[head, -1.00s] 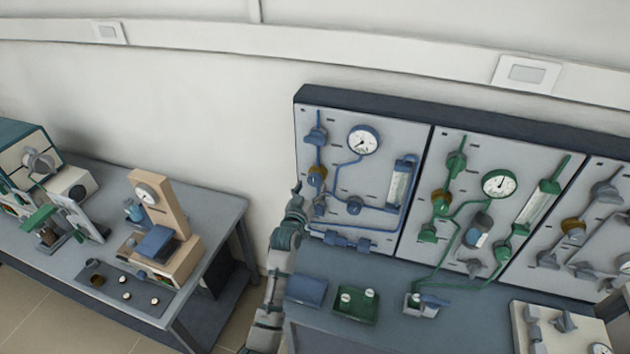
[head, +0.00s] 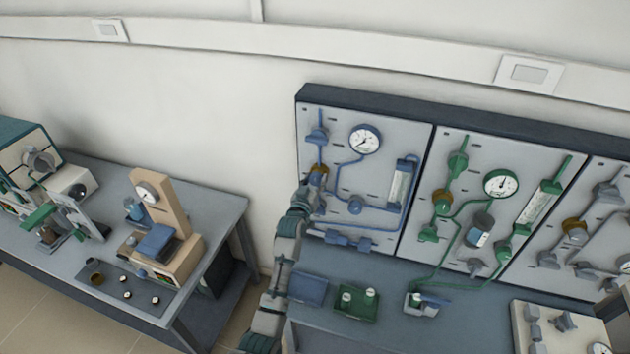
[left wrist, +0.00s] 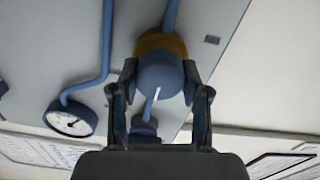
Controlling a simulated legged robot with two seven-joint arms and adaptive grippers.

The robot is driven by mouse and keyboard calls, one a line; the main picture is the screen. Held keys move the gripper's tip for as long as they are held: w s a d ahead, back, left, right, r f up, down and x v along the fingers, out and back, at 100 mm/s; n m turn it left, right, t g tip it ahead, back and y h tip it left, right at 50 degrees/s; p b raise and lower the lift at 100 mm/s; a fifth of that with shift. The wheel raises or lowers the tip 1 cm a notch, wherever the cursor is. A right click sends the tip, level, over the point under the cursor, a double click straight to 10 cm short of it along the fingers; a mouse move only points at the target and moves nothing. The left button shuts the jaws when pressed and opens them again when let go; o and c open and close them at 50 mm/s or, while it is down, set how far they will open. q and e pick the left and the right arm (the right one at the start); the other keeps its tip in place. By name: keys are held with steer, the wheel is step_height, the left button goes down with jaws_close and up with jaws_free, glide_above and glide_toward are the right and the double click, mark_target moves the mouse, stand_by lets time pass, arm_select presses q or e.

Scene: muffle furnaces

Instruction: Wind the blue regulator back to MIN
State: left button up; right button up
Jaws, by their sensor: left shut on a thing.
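The blue regulator (left wrist: 160,78) is a round blue knob with a white index line, in front of a brass body. In the left wrist view my left gripper (left wrist: 158,88) has one finger on each side of the knob and is shut on it. In the head view the brass body (head: 319,172) shows at the left of the blue panel, and my left gripper (head: 306,190) largely hides the knob. The MIN mark is not readable. The blue panel's gauge (head: 365,140) also shows in the left wrist view (left wrist: 71,118). My right gripper is not in view.
Blue pipes and valves surround the regulator, with a flowmeter (head: 401,184) to its right. A green panel (head: 440,150) stands alongside. A blue tray (head: 308,288) and a green tray (head: 357,303) lie on the bench below. A side table (head: 215,220) stands left.

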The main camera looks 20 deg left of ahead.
arm_select(q)
steer(key=n+p, duration=0.2)
steer(key=n, duration=0.1)
steer(key=shift+r, duration=0.15)
steer(key=n+p, duration=0.2)
steer(key=n, duration=0.3)
steer(key=shift+n+p, duration=0.35)
steer(key=shift+n, duration=0.05)
steer(key=n+p, duration=0.1)
steer(key=n, duration=0.4)
steer(key=shift+a+f+p, duration=0.1)
steer(key=shift+f+p, duration=0.1)
steer(key=shift+p, duration=0.2)
steer(key=n+p, duration=0.1)
steer(key=n, duration=0.2)
steer(key=shift+f+n, duration=0.15)
steer(key=shift+n, duration=0.55)
steer(key=shift+f, duration=0.15)
steer(key=o, duration=0.9)
steer(key=shift+o, duration=1.2)
